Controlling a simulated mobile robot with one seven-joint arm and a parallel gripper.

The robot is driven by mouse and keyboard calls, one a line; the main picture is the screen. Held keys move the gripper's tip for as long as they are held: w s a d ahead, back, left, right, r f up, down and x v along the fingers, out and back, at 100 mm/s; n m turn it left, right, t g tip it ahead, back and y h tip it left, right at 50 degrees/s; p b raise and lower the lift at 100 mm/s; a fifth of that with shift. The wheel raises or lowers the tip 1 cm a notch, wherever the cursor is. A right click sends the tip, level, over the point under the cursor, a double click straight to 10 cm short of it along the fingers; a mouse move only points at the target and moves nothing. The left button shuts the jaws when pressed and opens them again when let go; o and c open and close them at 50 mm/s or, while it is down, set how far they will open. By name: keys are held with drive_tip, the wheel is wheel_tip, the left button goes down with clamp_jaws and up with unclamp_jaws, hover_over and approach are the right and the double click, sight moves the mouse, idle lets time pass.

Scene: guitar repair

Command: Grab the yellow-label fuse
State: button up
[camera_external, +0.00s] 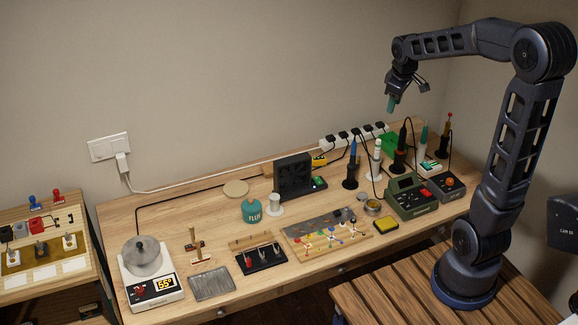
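I cannot pick out a fuse with a yellow label; the small parts are too small to read. Small coloured parts sit on a wooden board (358,240) at the front middle of the bench. My gripper (391,104) hangs in the air above the right back of the bench, apart from everything on it. Its teal tip points down. Whether the fingers are open or shut does not show clearly.
Soldering irons in stands, including a blue one (352,165), rise at the bench's back right. A power strip (352,136) lies behind them. A smaller table (14,216) stands left.

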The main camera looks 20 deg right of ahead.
drive_tip(key=w+d+f+n+g, duration=0.15)
drive_tip(key=w+f+n, duration=0.25)
drive_tip(key=w+f, duration=0.9)
drive_tip(key=n, duration=0.3)
hover_over(358, 155)
drive_tip(key=d, duration=0.1)
wheel_tip(358, 155, down, 16)
drive_tip(key=shift+g, duration=0.45)
drive_tip(key=f, duration=0.4)
drive_tip(key=shift+w+f, duration=0.2)
drive_tip(key=shift+f, duration=0.15)
drive_tip(key=shift+s+a+f, duration=0.1)
drive_tip(key=shift+a+f, duration=0.15)
drive_tip(key=shift+f, duration=1.15)
drive_tip(key=shift+s+a+f, duration=0.1)
drive_tip(key=shift+a+f, duration=0.1)
drive_tip(key=shift+f, duration=1.15)
clamp_jaws()
